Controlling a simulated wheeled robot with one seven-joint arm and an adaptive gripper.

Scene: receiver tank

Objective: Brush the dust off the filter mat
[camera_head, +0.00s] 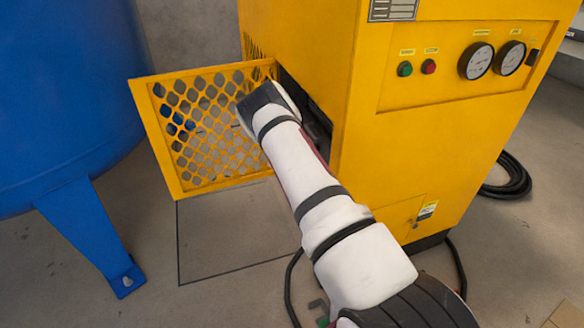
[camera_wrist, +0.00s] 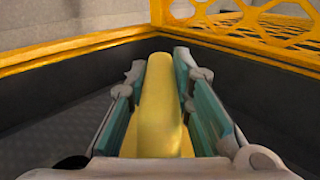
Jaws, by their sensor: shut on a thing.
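My gripper (camera_wrist: 160,85) is in the wrist view, its two teal-padded fingers closed on a long yellow piece, which looks like the brush handle (camera_wrist: 157,100). Its bristles are not visible. Beyond and below it is a recess with dark walls and a yellow rim. A grey, finely patterned surface (camera_wrist: 50,118) shows at the left of the recess; it may be the filter mat, and I cannot tell how much dust is on it. In the head view my arm reaches into the side opening of the yellow cabinet (camera_head: 365,130), and my gripper's fingers are hidden there.
A yellow lattice door (camera_head: 178,187) stands swung open to the left of the opening, close to my wrist. A blue tank (camera_head: 65,90) with a leg (camera_head: 92,235) stands at the far left. Gauges (camera_head: 476,61) and buttons are on the cabinet front. Black hose (camera_head: 508,178) lies at right.

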